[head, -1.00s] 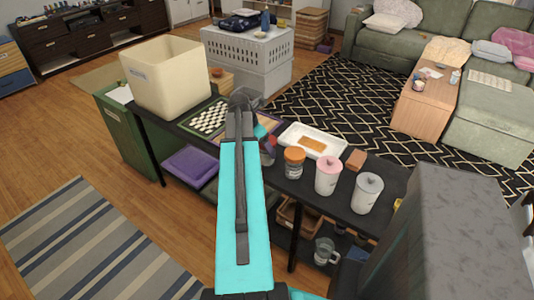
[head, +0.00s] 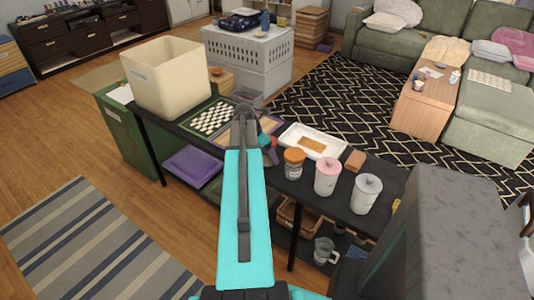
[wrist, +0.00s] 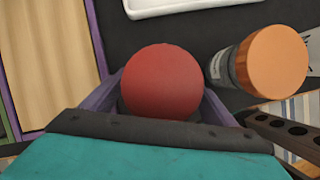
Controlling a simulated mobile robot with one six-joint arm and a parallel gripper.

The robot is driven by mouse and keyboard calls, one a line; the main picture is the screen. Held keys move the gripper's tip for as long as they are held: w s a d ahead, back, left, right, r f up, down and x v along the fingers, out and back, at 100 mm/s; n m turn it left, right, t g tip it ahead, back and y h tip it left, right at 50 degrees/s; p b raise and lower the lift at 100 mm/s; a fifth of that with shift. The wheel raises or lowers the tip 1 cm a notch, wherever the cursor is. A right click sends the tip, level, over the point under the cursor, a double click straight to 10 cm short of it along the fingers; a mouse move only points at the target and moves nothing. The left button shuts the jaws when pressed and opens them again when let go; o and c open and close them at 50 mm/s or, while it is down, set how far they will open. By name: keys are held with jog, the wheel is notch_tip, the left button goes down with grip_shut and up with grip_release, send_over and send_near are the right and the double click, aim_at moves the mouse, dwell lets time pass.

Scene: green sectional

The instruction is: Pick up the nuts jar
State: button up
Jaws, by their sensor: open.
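A jar with an orange lid (head: 294,162) and a pale label stands on the dark table. It also shows at right in the wrist view (wrist: 272,62); its label is not readable. A round red thing (wrist: 162,80), perhaps a lid or ball, lies between the fingers of my gripper (wrist: 162,98) in the wrist view. A bit of red (head: 273,152) shows beside my gripper in the head view. I cannot tell which one is the nuts jar. My gripper is open, left of the orange-lidded jar, and the arm partly hides it in the head view.
A white tray (head: 335,140) lies behind the jar. A checkered board (head: 212,118) and a large cream bin (head: 165,78) are at left on the table (head: 290,187).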

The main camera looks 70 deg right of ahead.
jog(key=shift+s+d+f, duration=0.1)
jog(key=shift+d+f, duration=0.05)
jog(key=shift+f, duration=0.3)
jog(key=shift+c, duration=0.3)
jog(key=c, duration=1)
